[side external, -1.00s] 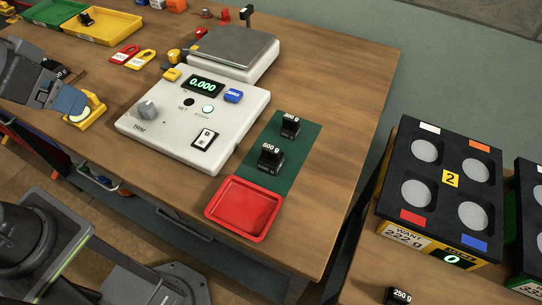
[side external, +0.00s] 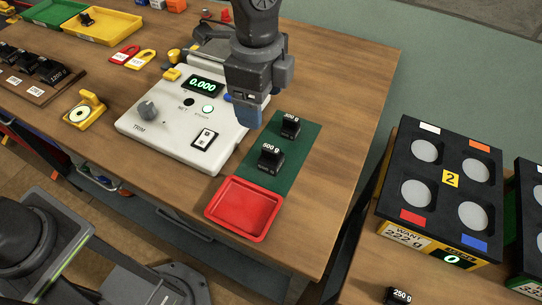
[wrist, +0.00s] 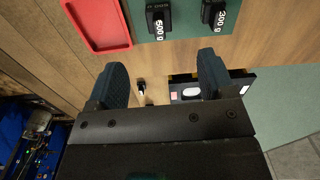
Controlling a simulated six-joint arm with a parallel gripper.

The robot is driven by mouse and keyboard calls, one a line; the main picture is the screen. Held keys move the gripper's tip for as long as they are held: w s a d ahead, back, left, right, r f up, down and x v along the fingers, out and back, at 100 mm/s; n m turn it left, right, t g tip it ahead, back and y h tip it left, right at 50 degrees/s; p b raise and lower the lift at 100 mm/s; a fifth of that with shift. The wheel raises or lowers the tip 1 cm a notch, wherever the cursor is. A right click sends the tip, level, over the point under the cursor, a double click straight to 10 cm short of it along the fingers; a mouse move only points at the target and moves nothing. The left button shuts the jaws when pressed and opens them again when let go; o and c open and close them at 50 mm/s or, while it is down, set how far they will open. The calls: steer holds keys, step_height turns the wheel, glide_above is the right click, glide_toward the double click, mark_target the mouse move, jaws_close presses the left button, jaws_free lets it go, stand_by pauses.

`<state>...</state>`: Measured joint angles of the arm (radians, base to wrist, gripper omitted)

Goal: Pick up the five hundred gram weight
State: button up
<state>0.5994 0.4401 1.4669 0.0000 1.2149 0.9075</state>
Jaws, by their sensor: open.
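The five hundred gram weight (side external: 270,159) is a black block labelled 500 g, standing on the green mat (side external: 289,166). It also shows at the top of the wrist view (wrist: 158,28), beyond and between the fingertips, apart from them. My gripper (side external: 246,115) is above the right edge of the white scale panel, up and left of both weights in the side view. In the wrist view its two fingers (wrist: 162,66) are spread with nothing between them.
A red tray (side external: 243,207) sits just in front of the mat. The white scale panel (side external: 180,148), reading 0.000, is left of the mat. Bare wood lies to the right of the mat. A black sorting box (side external: 440,160) stands on the right-hand surface, near a 250 g weight (side external: 398,297).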

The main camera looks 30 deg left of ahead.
mark_target(272, 157)
steer(key=shift+d+f+m, duration=0.4)
steer(key=shift+d+f, duration=0.4)
steer(key=shift+f, duration=0.05)
step_height(272, 157, down, 8)
steer(key=shift+f, duration=0.1)
steer(key=shift+d+f, duration=0.15)
steer(key=shift+f, duration=2.4)
steer(key=shift+r, duration=0.1)
steer(key=c, duration=1.3)
